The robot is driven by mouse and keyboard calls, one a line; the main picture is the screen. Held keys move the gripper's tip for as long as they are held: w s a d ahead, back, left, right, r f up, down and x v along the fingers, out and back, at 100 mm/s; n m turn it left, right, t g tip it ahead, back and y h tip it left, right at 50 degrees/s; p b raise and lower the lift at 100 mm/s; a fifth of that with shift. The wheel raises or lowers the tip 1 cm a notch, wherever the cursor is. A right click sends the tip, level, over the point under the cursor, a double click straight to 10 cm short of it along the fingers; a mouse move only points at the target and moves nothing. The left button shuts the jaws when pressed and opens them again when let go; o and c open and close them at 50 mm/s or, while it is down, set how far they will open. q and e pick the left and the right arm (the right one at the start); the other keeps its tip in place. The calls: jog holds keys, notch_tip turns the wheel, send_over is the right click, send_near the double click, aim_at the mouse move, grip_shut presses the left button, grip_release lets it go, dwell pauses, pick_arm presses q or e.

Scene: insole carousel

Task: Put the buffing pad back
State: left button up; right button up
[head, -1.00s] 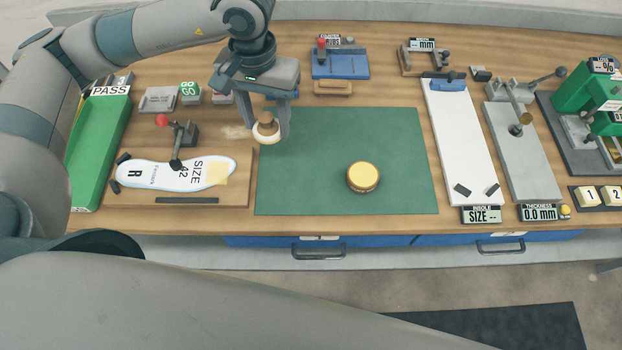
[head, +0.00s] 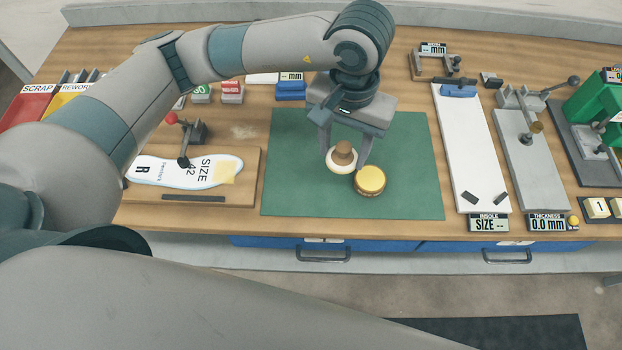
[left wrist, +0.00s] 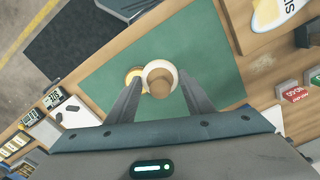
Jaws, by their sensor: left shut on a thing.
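The buffing pad is a white round disc (head: 338,168) with a brown wooden knob (head: 344,152). My left gripper (head: 343,161) is shut on it, with one finger on each side. In the left wrist view the pad (left wrist: 154,70) sits between the two fingertips (left wrist: 160,84). The pad is above the green mat (head: 300,185), right beside a round yellow-topped tin (head: 370,180). In the left wrist view the pad partly covers the tin (left wrist: 131,76). I cannot tell whether pad and tin touch. My right gripper is not in view.
Left of the mat, an insole (head: 187,171) marked SIZE 42 lies on a wooden board (head: 240,190) with a red-knobbed clamp (head: 190,138). A pale patch (head: 243,131) marks the table behind it. A white measuring board (head: 470,150) stands to the right. The mat's front is clear.

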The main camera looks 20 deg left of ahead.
pick_arm(q)
jog(key=shift+m, duration=0.3)
jog(key=d, duration=0.1)
jog(key=s+d, duration=0.1)
jog(key=d, duration=0.1)
jog(key=s+d, duration=0.1)
jog(key=d, duration=0.1)
jog(key=shift+d+r, duration=0.2)
jog(key=shift+d, duration=0.05)
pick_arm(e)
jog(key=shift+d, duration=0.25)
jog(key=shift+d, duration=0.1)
